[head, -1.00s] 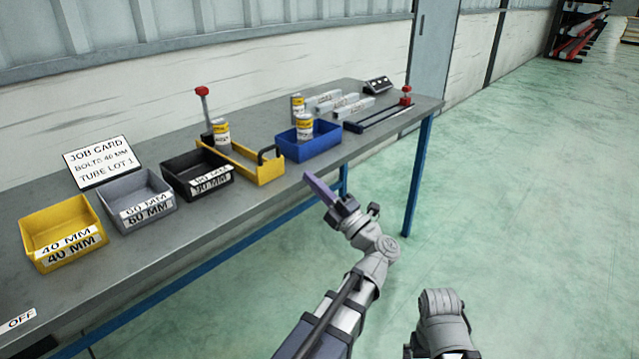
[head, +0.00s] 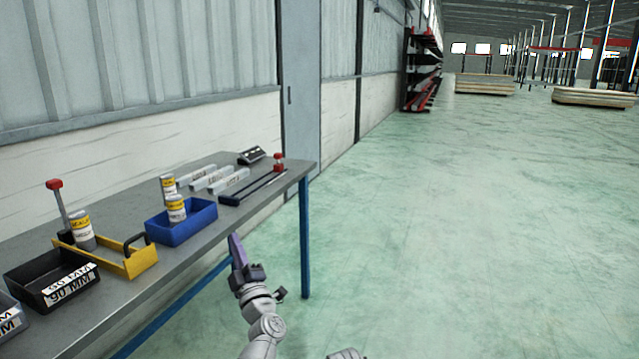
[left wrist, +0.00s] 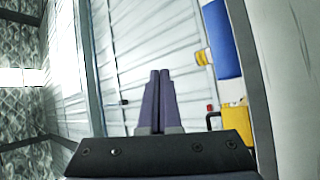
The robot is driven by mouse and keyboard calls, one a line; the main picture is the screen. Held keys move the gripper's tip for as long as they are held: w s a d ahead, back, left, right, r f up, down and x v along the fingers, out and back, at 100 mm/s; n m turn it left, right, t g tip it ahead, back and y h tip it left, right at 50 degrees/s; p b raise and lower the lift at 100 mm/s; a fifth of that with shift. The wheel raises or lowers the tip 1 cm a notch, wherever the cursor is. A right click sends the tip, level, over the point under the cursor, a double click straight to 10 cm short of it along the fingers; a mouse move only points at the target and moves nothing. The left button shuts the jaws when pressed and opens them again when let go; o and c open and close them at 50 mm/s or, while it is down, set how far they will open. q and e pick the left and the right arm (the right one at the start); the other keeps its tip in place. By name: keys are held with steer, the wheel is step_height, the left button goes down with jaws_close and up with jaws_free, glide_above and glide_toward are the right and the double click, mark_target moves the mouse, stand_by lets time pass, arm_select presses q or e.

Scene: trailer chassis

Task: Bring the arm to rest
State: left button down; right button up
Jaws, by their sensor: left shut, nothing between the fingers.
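My left gripper (head: 237,252) is in front of the bench's front edge, near its right end, with its purple fingers pointing up and away. In the left wrist view the two fingers (left wrist: 157,102) lie side by side, shut, with nothing between them. The gripper is apart from the bench (head: 160,268) and everything on it. At the bottom edge of the head view a grey part of my other arm shows. My right gripper cannot be made out.
On the bench stand a blue bin (head: 182,222) with cans, a yellow carrier (head: 140,262), a black 90 MM bin (head: 45,283) and a red-topped post (head: 60,205). A blue bench leg (head: 305,240) is right of my gripper. Open green floor (head: 460,230) lies to the right.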

arm_select(q)
steer(key=d+f+m+g+h, duration=0.3)
steer(key=d+f+m+h, duration=0.35)
steer(key=f+m, duration=0.2)
steer(key=d+f+m+g+h, duration=0.4)
steer(key=d+f+m+h, duration=0.1)
steer(key=f+m+h, duration=0.35)
steer(key=s+a+f+m+g+y, duration=0.15)
steer(key=s+a+f+g, duration=0.25)
steer(key=s+f+g, duration=0.45)
steer(key=s+a+f+g+y, duration=0.2)
steer(key=s+a+f+g, duration=0.3)
steer(key=s, duration=0.6)
steer(key=s+d+m+y, duration=0.1)
steer(key=s+d+m, duration=0.4)
steer(key=d, duration=0.8)
step_height(320, 180, up, 27)
steer(key=s+p, duration=0.1)
steer(key=p, duration=2.6)
steer(key=shift+s+n+p, duration=0.15)
steer(key=shift+n+p, duration=0.2)
steer(key=shift+n, duration=0.1)
steer(key=shift+a+f, duration=0.1)
steer(key=shift+f, duration=0.05)
